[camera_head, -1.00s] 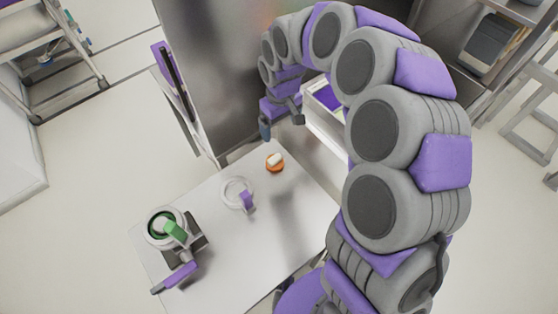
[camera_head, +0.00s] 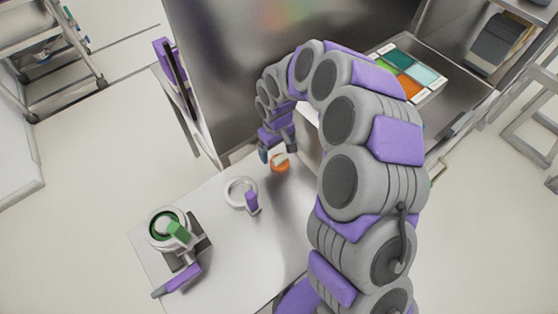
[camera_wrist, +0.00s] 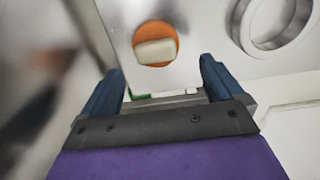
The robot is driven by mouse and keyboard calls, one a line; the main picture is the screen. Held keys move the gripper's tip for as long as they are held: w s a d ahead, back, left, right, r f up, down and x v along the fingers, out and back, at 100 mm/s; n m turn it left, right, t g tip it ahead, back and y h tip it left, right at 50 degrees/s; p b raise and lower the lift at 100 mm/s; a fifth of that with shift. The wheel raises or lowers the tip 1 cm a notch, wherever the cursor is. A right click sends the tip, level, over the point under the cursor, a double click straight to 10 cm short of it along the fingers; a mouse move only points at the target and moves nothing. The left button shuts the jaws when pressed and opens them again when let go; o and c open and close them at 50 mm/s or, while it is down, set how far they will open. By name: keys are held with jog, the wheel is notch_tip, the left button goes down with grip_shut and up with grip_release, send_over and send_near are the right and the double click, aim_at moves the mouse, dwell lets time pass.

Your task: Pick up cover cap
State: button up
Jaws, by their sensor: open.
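The cover cap appears to be the small orange round piece with a pale block-shaped grip (camera_head: 281,163), lying on the white table near its far edge. In the wrist view the orange piece (camera_wrist: 156,43) lies ahead of and between my fingers, with its pale grip facing the camera. My gripper (camera_head: 277,152) hangs just over the orange piece, fingers pointing down. In the wrist view my gripper (camera_wrist: 160,80) is open, with blue fingers wide apart and nothing between them. Whether a finger touches the piece is hard to tell.
A white ring with a purple handle (camera_head: 240,191) lies left of the orange piece. A device with a green top (camera_head: 170,231) and purple handle stands at the table's left. A metal wall (camera_head: 260,60) rises behind. The table's front middle (camera_head: 235,255) is clear.

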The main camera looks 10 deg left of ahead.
aim_at(280, 156)
jog(key=shift+a+f, duration=0.3)
jog(key=shift+f, duration=0.5)
jog(key=d+f, duration=0.1)
jog(key=d+f+b, duration=0.1)
jog(key=f, duration=0.1)
jog(key=shift+f, duration=0.15)
jog(key=shift+a, duration=0.2)
jog(key=shift+a+f, duration=0.1)
jog(key=shift+a, duration=0.55)
jog(key=c, duration=0.4)
jog(key=shift+w+d, duration=0.1)
jog(key=shift+d, duration=0.55)
jog(key=c, duration=0.6)
